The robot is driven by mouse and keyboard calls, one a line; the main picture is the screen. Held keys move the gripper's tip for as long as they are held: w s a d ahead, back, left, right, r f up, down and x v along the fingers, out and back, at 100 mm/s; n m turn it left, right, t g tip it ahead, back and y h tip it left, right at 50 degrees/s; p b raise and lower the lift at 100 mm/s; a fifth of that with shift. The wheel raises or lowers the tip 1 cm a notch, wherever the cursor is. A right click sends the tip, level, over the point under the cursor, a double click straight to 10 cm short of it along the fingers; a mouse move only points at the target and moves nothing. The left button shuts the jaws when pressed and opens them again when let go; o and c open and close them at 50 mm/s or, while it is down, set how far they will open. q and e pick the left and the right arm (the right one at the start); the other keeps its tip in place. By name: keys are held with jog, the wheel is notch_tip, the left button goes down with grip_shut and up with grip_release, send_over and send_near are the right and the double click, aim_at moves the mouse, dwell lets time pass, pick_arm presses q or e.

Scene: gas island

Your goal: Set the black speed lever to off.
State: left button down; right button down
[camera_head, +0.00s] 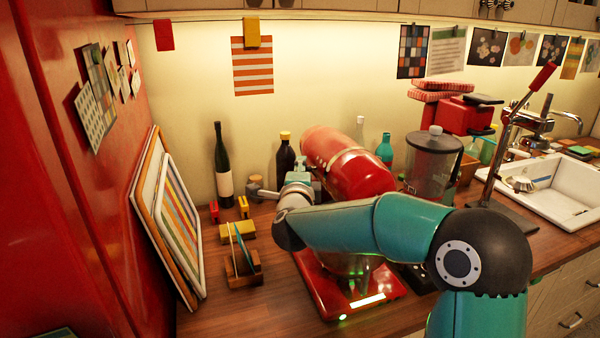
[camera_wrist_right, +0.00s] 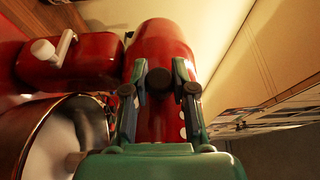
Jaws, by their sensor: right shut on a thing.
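The red stand mixer (camera_head: 345,165) stands on the counter, its head above a red base (camera_head: 350,295) with a lit panel. My right arm reaches across in front of it. My right gripper (camera_head: 295,182) is at the left side of the mixer head and is mostly hidden by the arm. In the right wrist view, the gripper (camera_wrist_right: 158,84) is shut on the dark knob of the speed lever (camera_wrist_right: 158,80), in front of the red mixer body (camera_wrist_right: 160,45). The lever's setting cannot be read. My left gripper is not in view.
A wine bottle (camera_head: 222,165) and a dark bottle (camera_head: 285,158) stand behind the gripper. A wooden holder (camera_head: 243,268) and leaning framed boards (camera_head: 165,215) are at the left. A blender (camera_head: 432,160) and a sink (camera_head: 560,190) are at the right. Bare counter lies at front left.

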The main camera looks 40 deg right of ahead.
jog(key=c, duration=0.9)
grip_release()
jog(key=shift+w+f, duration=0.15)
jog(key=shift+f, duration=0.05)
jog(key=shift+r, duration=0.1)
jog(key=shift+s+a, duration=0.1)
jog(key=shift+s, duration=0.1)
jog(key=v, duration=1.1)
jog(key=shift+s+a, duration=0.25)
